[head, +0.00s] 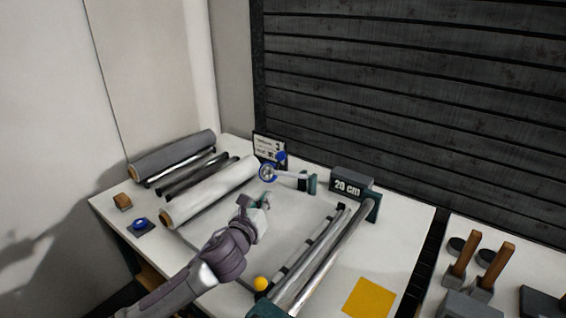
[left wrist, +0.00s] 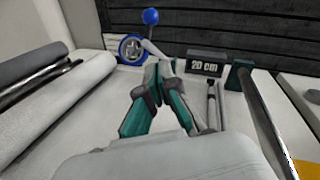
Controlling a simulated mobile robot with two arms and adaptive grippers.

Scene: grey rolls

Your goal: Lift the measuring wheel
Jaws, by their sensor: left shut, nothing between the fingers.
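The measuring wheel (head: 268,173) has a blue rim and a pale handle running right to a small teal and grey stand (head: 311,184) near the back of the table. In the left wrist view the wheel (left wrist: 131,49) is upright ahead of my fingers, and its handle passes partly behind the fingertips. My left gripper (head: 265,201) is in front of the wheel, shut, with nothing held. In the left wrist view its teal fingers (left wrist: 160,72) come together at the tips. My right gripper is not in view.
A blue ball (head: 281,156) shows above the wheel. Grey and white rolls (head: 210,190) lie left. A "20 cm" block (head: 352,184) and long metal bars (head: 322,258) are right.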

